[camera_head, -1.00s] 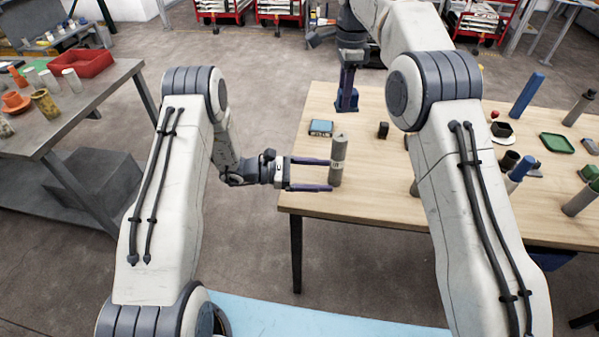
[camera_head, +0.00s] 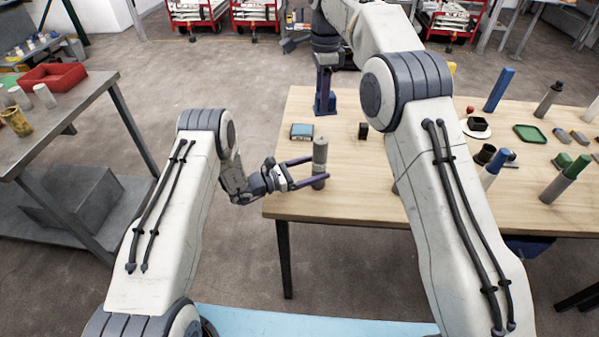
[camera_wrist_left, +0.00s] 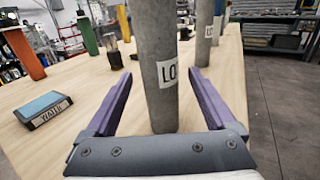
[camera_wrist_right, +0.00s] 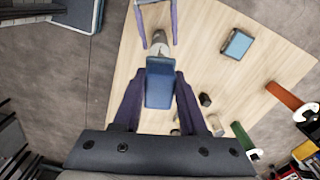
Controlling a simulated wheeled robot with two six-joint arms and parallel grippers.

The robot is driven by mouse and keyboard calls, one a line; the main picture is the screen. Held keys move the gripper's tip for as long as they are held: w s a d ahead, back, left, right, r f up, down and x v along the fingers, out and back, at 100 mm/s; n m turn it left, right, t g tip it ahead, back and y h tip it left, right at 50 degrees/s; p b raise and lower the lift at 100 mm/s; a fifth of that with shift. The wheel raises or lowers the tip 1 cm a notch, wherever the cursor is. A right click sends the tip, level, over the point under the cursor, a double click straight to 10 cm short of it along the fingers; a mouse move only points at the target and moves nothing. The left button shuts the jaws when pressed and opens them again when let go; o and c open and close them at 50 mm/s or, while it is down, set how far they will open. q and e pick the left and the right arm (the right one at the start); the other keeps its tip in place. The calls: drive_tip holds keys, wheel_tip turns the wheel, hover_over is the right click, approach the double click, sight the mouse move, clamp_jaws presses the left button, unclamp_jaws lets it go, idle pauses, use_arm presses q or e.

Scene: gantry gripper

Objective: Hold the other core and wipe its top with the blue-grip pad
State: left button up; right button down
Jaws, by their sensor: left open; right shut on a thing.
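A grey cylindrical core (camera_head: 319,158) stands upright near the table's left front edge. In the left wrist view the core (camera_wrist_left: 157,70) has a white label starting "LO". My left gripper (camera_head: 312,170) is open, with its purple fingers on either side of the core; gaps show between fingers and core. My right gripper (camera_head: 325,98) points down, shut on the blue-grip pad (camera_wrist_right: 160,82), behind the core in the head view. The pad's wiping face is hidden. In the right wrist view the core's top (camera_wrist_right: 159,38) lies between my left fingers, beyond the pad.
A blue-topped block labelled "WATER" (camera_wrist_left: 44,108) lies on the wooden table (camera_head: 350,200), left of the core. A small dark block (camera_head: 363,131) stands to its right. Several cylinders and a green tray (camera_head: 531,134) fill the right side. A grey bench (camera_head: 85,110) stands at left.

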use_arm(q)
drive_tip(key=shift+x, duration=0.95)
clamp_jaws()
